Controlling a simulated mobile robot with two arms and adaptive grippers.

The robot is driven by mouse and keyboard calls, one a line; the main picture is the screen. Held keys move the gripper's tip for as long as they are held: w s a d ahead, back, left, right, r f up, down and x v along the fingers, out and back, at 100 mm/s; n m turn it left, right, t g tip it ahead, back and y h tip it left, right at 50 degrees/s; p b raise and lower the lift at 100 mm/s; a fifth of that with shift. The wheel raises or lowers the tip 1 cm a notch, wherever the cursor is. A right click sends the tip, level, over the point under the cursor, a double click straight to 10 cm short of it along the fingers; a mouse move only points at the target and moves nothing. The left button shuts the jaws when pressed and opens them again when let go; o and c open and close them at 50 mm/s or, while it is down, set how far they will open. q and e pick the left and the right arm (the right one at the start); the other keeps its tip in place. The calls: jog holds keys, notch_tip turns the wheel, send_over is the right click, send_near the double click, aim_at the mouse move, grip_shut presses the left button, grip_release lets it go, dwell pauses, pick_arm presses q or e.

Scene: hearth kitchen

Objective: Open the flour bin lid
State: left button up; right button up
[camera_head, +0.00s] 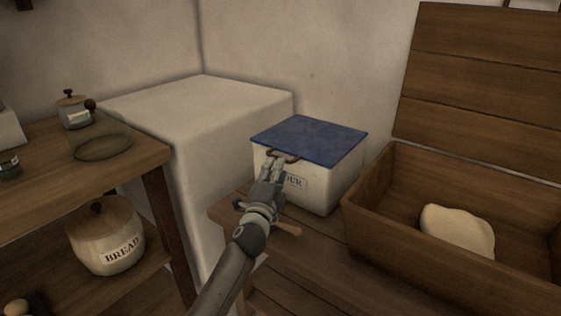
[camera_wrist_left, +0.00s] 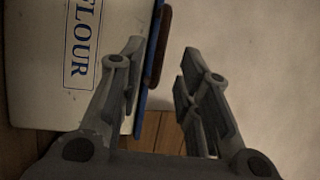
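The flour bin (camera_head: 335,185) is a white box with a FLOUR label, standing on a wooden bench. Its flat blue lid (camera_head: 312,136) lies shut on top. A brown handle (camera_head: 291,158) sits at the lid's front edge. My left gripper (camera_head: 273,159) is at the front of the bin, by this handle, and hides part of the label. In the left wrist view, the gripper (camera_wrist_left: 161,52) is open. The handle (camera_wrist_left: 157,48) and the lid's blue edge show between its fingertips, with a gap to the right finger. The bin's labelled front (camera_wrist_left: 60,60) is at left. My right gripper is not in view.
A wooden trough (camera_head: 375,217) with pale dough (camera_head: 458,232) stands right of the bin, its lid raised. A pale block (camera_head: 215,95) stands behind. Shelves at left hold a bread crock (camera_head: 105,238) and jars.

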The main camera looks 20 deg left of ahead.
pick_arm(q)
jog(key=shift+w+a+r+b, duration=0.1)
jog(key=shift+w+r+b, duration=0.1)
jog(key=shift+w, duration=0.75)
jog(key=shift+w+d+r+b, duration=0.1)
jog(key=shift+w+b, duration=0.1)
jog(key=shift+w, duration=0.75)
jog(key=shift+w+a+r+b, duration=0.1)
jog(key=shift+w+r+b, duration=0.1)
jog(key=shift+w, duration=0.75)
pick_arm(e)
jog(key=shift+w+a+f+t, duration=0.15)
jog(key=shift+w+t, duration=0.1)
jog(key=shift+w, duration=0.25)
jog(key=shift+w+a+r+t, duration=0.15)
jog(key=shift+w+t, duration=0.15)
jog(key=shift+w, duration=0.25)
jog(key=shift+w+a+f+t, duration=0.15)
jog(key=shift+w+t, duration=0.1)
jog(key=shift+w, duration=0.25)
pick_arm(q)
grip_shut()
